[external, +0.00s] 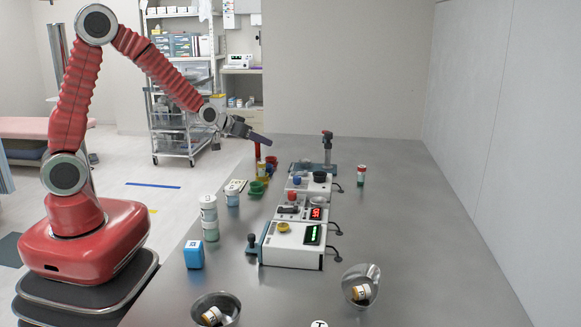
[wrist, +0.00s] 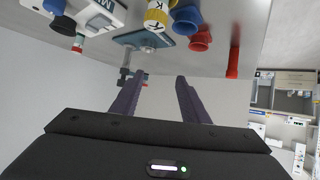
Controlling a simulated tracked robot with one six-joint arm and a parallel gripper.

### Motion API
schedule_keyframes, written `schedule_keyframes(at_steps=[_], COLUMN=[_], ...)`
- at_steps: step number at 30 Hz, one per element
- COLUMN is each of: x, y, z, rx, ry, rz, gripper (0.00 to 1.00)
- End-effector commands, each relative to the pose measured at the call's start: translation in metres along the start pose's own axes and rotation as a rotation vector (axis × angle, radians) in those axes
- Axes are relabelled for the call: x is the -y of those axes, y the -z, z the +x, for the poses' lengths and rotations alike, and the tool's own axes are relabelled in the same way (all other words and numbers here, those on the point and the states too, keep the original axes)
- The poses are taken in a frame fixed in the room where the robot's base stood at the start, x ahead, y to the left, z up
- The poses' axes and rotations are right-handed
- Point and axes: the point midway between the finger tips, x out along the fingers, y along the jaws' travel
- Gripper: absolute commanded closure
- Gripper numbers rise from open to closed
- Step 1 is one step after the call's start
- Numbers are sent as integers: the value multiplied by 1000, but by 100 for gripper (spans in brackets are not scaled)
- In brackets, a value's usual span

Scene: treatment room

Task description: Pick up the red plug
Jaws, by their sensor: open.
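A small red plug (external: 271,160) with a stepped, flared shape stands at the far left part of the grey table, partly hidden in the external view by things around it. It also shows in the wrist view (wrist: 200,39), beside a blue plug (wrist: 186,18). My gripper (external: 266,140) is open and empty, raised above the far left part of the table. Its two fingers (wrist: 159,78) are apart in the wrist view, with nothing between them. The red plug is clear of the fingers, beyond them and slightly to the right in that view.
A tall red cylinder (wrist: 234,60) and a yellow, letter-marked cylinder (wrist: 157,15) stand close to the plug. Green cups (external: 257,187), white devices (external: 292,243) and a dark-based stand (external: 327,150) are nearby. The table's right side (external: 420,215) is mostly clear.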

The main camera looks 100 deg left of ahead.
Motion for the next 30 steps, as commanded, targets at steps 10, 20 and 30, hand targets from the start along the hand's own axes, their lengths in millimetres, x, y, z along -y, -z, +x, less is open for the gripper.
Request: schedule_keyframes(at_steps=[10,20,30], x=[129,170,171], y=[-23,-32,-32], z=[61,72,77], rx=[-109,-151,-149], ry=[222,296,294], rz=[-75,-90,-89], gripper=[59,59,59])
